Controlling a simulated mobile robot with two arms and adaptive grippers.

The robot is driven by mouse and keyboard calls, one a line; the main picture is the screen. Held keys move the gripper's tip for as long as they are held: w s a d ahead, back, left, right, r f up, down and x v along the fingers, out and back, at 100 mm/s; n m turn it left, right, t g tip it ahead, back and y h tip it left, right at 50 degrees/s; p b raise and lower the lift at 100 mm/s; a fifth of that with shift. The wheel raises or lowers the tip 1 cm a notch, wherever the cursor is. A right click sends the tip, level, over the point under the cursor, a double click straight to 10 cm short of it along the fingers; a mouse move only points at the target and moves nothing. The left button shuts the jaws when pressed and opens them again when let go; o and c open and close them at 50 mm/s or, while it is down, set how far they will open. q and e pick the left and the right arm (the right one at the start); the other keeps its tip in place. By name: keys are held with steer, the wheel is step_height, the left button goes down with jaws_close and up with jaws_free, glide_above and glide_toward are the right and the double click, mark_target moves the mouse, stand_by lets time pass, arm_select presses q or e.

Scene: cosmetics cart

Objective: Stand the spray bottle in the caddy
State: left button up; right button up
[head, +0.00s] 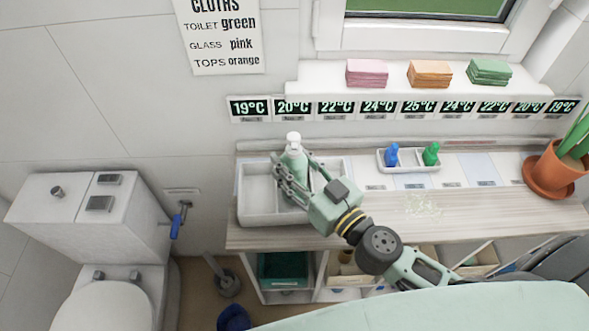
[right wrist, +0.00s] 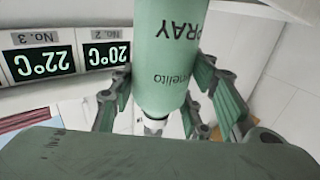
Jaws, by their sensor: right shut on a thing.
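The spray bottle (head: 294,153) is pale green with a white top and is upright in the head view. My right gripper (head: 288,170) is shut around its body. In the right wrist view the bottle (right wrist: 170,60) shows between the fingers, with "SPRAY" lettering. The caddy (head: 241,206) is a white divided box at the left end of the counter. The bottle and gripper are over the caddy in the head view. The bottle's base is hidden by the gripper, so I cannot tell whether it touches the caddy floor. My left gripper is not in view.
A small white tray (head: 410,167) with a blue bottle (head: 392,154) and a green bottle (head: 431,153) stands to the right. A potted plant (head: 556,172) is at the right end. The wooden counter front (head: 470,211) is mostly clear. A toilet (head: 98,300) stands at left.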

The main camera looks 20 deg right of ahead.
steer(key=shift+f, duration=0.35)
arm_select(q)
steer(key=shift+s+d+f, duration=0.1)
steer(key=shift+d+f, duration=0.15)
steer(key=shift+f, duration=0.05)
arm_select(e)
steer(key=shift+f, duration=0.1)
steer(key=o, duration=1.2)
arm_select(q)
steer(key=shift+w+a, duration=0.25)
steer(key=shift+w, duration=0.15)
arm_select(e)
steer(key=o, duration=0.4)
steer(key=shift+c, duration=0.2)
steer(key=shift+s, duration=0.15)
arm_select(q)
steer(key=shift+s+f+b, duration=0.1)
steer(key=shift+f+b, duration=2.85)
arm_select(e)
steer(key=v, duration=1.1)
steer(key=shift+s+d, duration=0.15)
steer(key=shift+s, duration=0.25)
